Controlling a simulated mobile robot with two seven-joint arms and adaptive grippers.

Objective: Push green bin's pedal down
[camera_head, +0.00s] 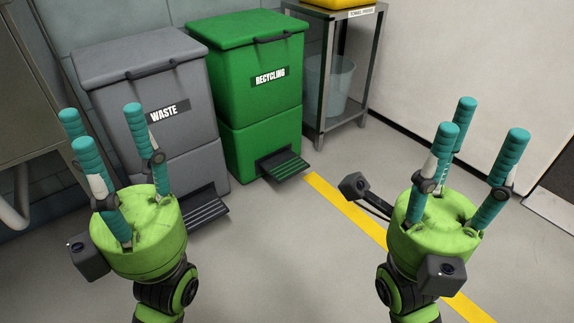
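The green bin (256,103), labelled RECYCLING, stands against the back wall with its lid shut. Its pedal (283,166) is a dark plate with green stripes, sticking out at the bottom front. My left gripper (107,118) is in front of the grey bin, to the left of the pedal, with its teal fingers spread and nothing between them. My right gripper (474,122) is to the right of the pedal, over the floor, its fingers also spread and empty. Neither gripper touches the pedal.
A grey WASTE bin (155,85) with its own pedal (203,208) stands left of the green bin. A metal rack (343,70) with a translucent bucket (328,85) stands to the right. A yellow floor stripe (345,208) runs past the green pedal. The floor before it is clear.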

